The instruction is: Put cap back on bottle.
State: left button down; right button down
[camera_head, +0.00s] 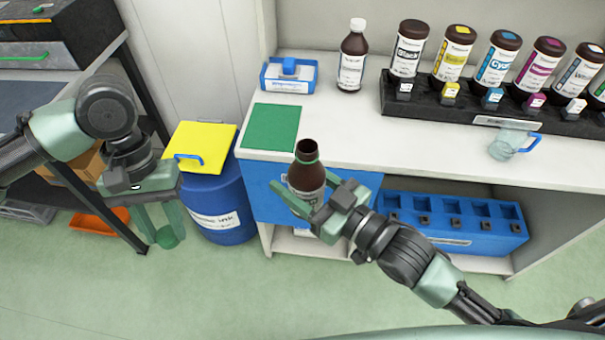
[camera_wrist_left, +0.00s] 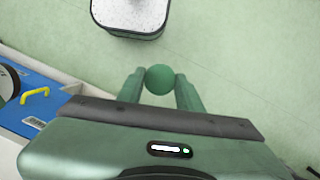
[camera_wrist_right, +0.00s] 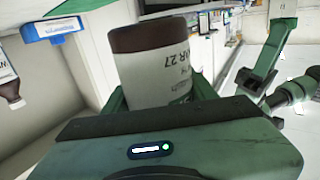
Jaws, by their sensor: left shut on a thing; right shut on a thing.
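A brown bottle (camera_head: 307,172) with a white label and an open neck is upright in my right gripper (camera_head: 312,210), in front of the counter edge. In the right wrist view the bottle (camera_wrist_right: 155,65) stands between the shut fingers. A round green cap (camera_head: 167,237) is held between the fingertips of my left gripper (camera_head: 165,225), left of the bottle and lower in the picture. The left wrist view shows the cap (camera_wrist_left: 160,79) pinched between both fingers. The cap and bottle are well apart.
A white counter (camera_head: 350,130) carries a green mat (camera_head: 271,127), a white-capped brown bottle (camera_head: 352,60), a black rack (camera_head: 450,108) of ink bottles and a clear jug (camera_head: 508,143). A blue drum (camera_head: 216,205) with a yellow lid (camera_head: 200,145) stands left of the counter.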

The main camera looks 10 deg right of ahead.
pick_arm(q)
jog(key=w+d+r+n+h, duration=0.1)
jog(key=d+r+n, duration=0.4)
jog(key=d+r, duration=0.5)
jog(key=w+d+r+n+t+h, duration=0.1)
jog(key=w+d+r+n, duration=0.2)
jog(key=d+r, duration=0.8)
jog(key=d+n, duration=0.2)
jog(key=d, duration=0.2)
jog(key=shift+w+n, duration=0.3)
jog(key=shift+n, duration=0.1)
jog(key=shift+f, duration=0.15)
jog(key=shift+f, duration=1.9)
jog(key=shift+d+h, duration=0.1)
jog(key=shift+h, duration=0.2)
jog(key=shift+f, duration=0.85)
jog(key=shift+f, duration=0.55)
